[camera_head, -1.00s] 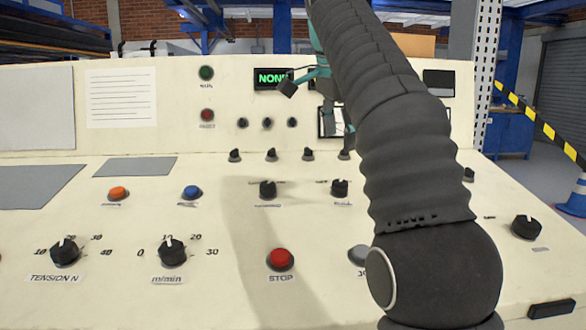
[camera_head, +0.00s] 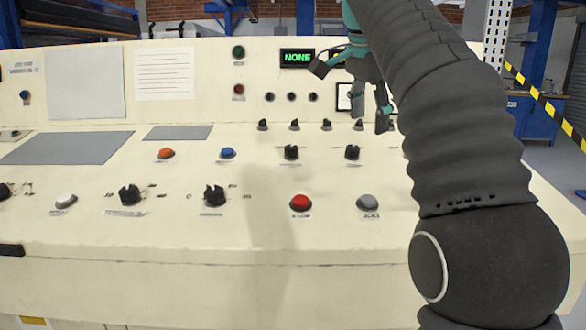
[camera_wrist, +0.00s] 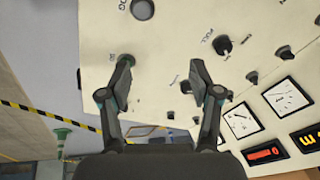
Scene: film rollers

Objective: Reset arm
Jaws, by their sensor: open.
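My gripper (camera_head: 352,92) is at the upper right of the head view, in front of the panel's upright back part. Its dark fingers with teal joints are apart and hold nothing. My dark ribbed arm hides the right side of the panel. In the wrist view my gripper (camera_wrist: 160,80) shows two separated fingers over the cream panel, with a bare gap between them. From these frames I cannot tell whether the fingertips touch the panel.
The cream control panel (camera_head: 200,255) fills the front. It carries a red STOP button (camera_head: 301,203), a grey button (camera_head: 368,202), an orange button (camera_head: 166,154), a blue button (camera_head: 227,153) and several black knobs. A green display reading NONE (camera_head: 297,58) is near my gripper.

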